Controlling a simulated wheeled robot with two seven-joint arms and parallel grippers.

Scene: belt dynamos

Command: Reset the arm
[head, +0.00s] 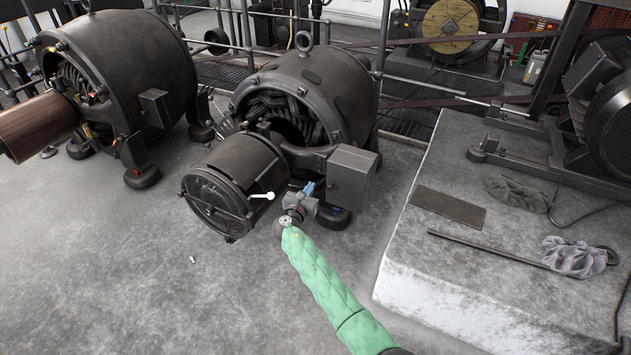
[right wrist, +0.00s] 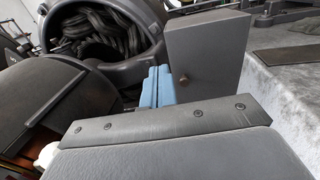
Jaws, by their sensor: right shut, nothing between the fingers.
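My right arm, in a green quilted sleeve, reaches up from the bottom of the head view. My right gripper (head: 308,188) is shut and empty, its blue fingers pressed together. In the right wrist view the blue fingertips (right wrist: 157,85) point toward the gap between that housing (right wrist: 60,90) and the grey box (right wrist: 205,55). Whether they touch anything is unclear. My left gripper is out of view.
A white-knobbed lever (head: 262,196) sticks out of the housing near my gripper. A second dynamo (head: 120,65) stands at left. A concrete plinth (head: 430,270) at right carries a rod (head: 490,248), a flat plate (head: 448,206) and rags. The floor at lower left is mostly clear.

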